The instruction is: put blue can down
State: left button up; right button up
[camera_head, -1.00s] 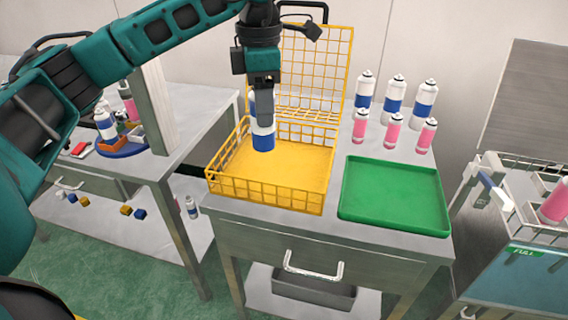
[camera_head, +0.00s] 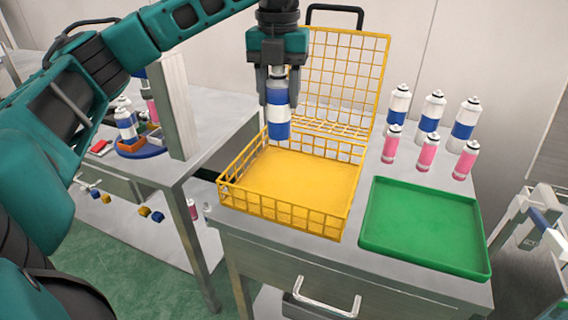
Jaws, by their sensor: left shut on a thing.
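The blue can (camera_head: 279,116), white with blue bands, hangs upright in my left gripper (camera_head: 278,95). The two fingers are shut on its upper part. The can is over the back left part of the yellow wire basket (camera_head: 290,212). I cannot tell whether its base touches the basket floor. The basket's wire lid (camera_head: 345,82) stands open behind it. My right gripper is not in view.
A green tray (camera_head: 424,228) lies empty to the right of the basket. Several blue-and-white cans (camera_head: 432,112) and pink cans (camera_head: 427,152) stand behind the tray. A side table (camera_head: 150,172) with small items is at the left.

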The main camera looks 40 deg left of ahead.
aim_at(279, 129)
pick_arm(q)
notch_tip(279, 129, down, 8)
jog(key=shift+r, duration=0.1)
notch_tip(279, 129, down, 6)
jog(key=shift+r+b, duration=0.1)
jog(key=shift+b, duration=0.35)
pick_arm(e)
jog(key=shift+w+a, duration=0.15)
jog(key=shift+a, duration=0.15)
pick_arm(q)
jog(key=o, duration=1.2)
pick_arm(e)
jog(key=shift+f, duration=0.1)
pick_arm(q)
notch_tip(279, 129, up, 12)
jog(key=shift+p, duration=0.45)
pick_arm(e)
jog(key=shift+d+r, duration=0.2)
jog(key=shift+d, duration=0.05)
pick_arm(q)
jog(key=shift+s, duration=0.1)
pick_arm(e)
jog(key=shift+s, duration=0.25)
